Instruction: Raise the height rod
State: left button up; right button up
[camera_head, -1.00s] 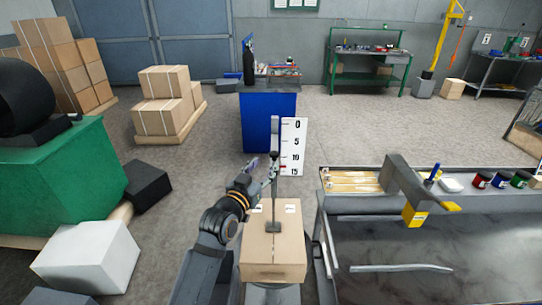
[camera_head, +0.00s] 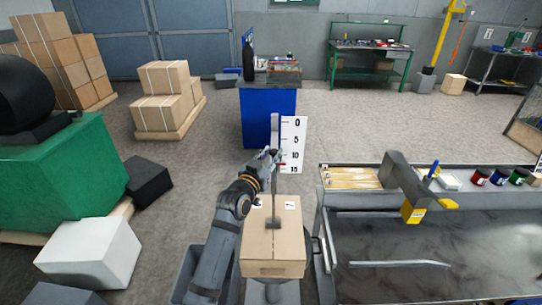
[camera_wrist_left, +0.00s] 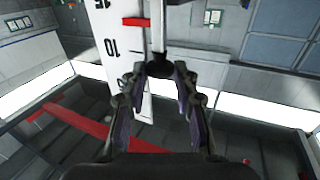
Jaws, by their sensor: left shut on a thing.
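The height rod (camera_head: 274,200) stands upright on a brown carton (camera_head: 273,250), its foot resting on the top. Behind it is a white scale board (camera_head: 294,135) marked 0, 5, 10 and 15 from top to bottom. A small red pointer (camera_head: 281,165) sits near 15; it also shows in the wrist view (camera_wrist_left: 136,22). My left gripper (camera_head: 271,158) reaches the rod from the left. In the wrist view, its fingers (camera_wrist_left: 160,76) are shut on the dark knob (camera_wrist_left: 160,68) at the end of the rod. My right gripper is not in view.
A steel bench (camera_head: 450,237) with a yellow-tipped grey arm (camera_head: 405,190), jars and wooden strips stands close on the right. A blue cabinet (camera_head: 268,118) is behind the scale. A white box (camera_head: 90,250) and a green block (camera_head: 60,175) lie left.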

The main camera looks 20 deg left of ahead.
pick_arm(q)
grip_shut()
notch_tip(320, 180, up, 16)
jog(key=p, duration=1.2)
jog(key=shift+f, duration=0.15)
jog(key=o, duration=0.7)
grip_release()
jog(key=o, duration=0.3)
jog(key=shift+o, duration=0.2)
jog(key=shift+f, duration=0.1)
